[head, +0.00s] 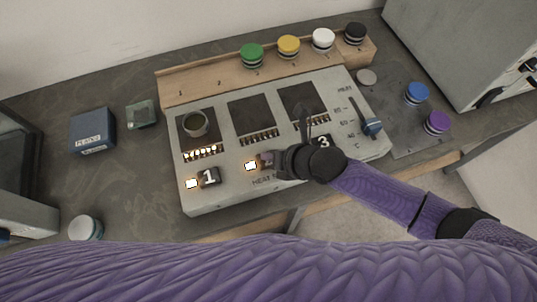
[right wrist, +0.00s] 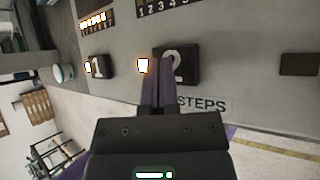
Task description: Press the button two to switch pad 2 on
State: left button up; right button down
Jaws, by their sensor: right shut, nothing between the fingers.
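The light grey control panel (head: 225,187) lies on the bench with three dark square pads; pad 2 (head: 251,114) is the bare middle one. Button two (right wrist: 179,67) is a dark block marked 2 in the right wrist view; in the head view my gripper mostly hides it. The small square lamp beside it (head: 250,166) glows, also in the right wrist view (right wrist: 143,66). The level bar under pad 2 (head: 259,137) looks unlit. My right gripper (head: 267,159) is shut and empty, its fingertips (right wrist: 160,58) over button two's left edge; I cannot tell whether they touch it. My left gripper is out of view.
Button one (head: 208,177) has a lit lamp; a round pot (head: 195,124) sits on pad 1 above a glowing bar. Button three (head: 324,142) is close to my gripper. A blue-handled lever (head: 372,126) is at the right. Several coloured-lid jars stand on a wooden rack (head: 190,89) behind.

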jog(key=shift+r+p, duration=0.35)
jog(key=shift+r, duration=0.3)
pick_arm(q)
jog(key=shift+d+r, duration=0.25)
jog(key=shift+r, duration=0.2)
pick_arm(e)
jog(key=shift+f, duration=0.1)
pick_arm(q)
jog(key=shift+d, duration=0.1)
pick_arm(e)
jog(key=shift+r, duration=0.2)
notch_tip(320, 180, up, 5)
jog(key=p, duration=0.4)
jog(key=shift+p, duration=0.4)
jog(key=shift+r, duration=0.35)
jog(key=shift+p, duration=0.3)
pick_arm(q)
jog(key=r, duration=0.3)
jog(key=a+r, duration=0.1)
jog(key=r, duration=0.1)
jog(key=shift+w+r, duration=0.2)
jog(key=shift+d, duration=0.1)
